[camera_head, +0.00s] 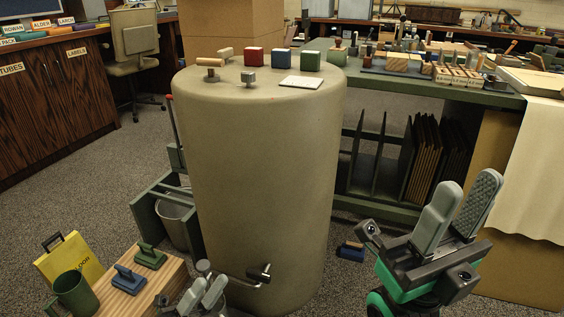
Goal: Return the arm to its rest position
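My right gripper (467,187) is at the lower right, its two grey fingers pointing up and standing apart with nothing between them. Its black and green body is in front of the dark green bench. My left gripper (209,285) is at the bottom edge, left of centre. Only its grey fingers and part of its body show; the fingers look apart and empty. It is in front of the foot of the large beige drum, near the wooden block. Both arms are mostly out of view.
The beige drum (262,180) fills the middle, with a dark tap handle (262,273) near its base. A wooden block (165,283) at lower left carries two stamp-like tools, beside a green mug (74,293) and yellow bag (70,262). A green bench (440,93) stands right.

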